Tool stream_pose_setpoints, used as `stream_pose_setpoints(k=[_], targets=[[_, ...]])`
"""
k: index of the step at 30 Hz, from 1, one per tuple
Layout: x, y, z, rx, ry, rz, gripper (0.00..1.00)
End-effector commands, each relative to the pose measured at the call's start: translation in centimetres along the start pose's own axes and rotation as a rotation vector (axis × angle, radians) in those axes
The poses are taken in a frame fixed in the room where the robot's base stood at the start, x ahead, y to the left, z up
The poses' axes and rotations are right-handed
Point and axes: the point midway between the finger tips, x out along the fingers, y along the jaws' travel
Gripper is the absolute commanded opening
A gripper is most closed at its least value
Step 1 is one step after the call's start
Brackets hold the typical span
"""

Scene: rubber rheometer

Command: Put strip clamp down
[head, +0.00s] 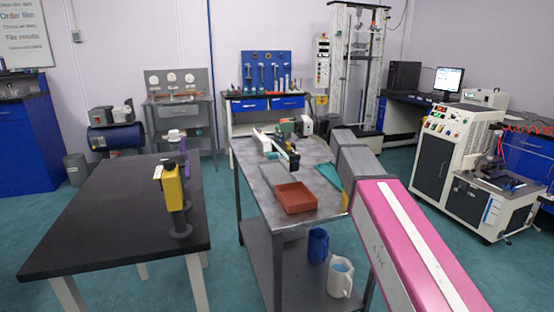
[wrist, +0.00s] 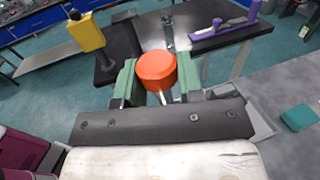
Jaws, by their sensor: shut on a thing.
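In the wrist view my gripper (wrist: 157,70) has two green fingers, shut on an orange-red, many-sided knob-like piece (wrist: 156,66). I take this piece to be part of the strip clamp; its lower part is hidden by the fingers and the dark gripper plate. In the head view my arm reaches in from the lower right over the metal table (head: 256,178), and its green gripper (head: 285,127) is small above the table's far end. I cannot tell whether the held piece touches anything below.
A red-brown tray (head: 296,198) sits on the metal table's near part. A black table (head: 90,225) stands to the left with a yellow device (head: 172,188); a purple device (wrist: 222,28) is also on it. A blue jug (head: 318,245) and a white jug (head: 341,277) stand on the lower shelf.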

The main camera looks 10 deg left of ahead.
Motion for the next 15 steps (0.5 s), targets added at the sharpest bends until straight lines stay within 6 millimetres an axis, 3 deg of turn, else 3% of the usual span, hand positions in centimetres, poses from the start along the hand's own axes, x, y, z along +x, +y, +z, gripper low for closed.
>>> stream_pose_setpoints(k=[6, 15], targets=[[1.4, -4.4, -2.5, 0.002, -0.001, 0.000, 0.00], [3.2, -9.1, -5.6, 0.000, -0.001, 0.000, 0.00]])
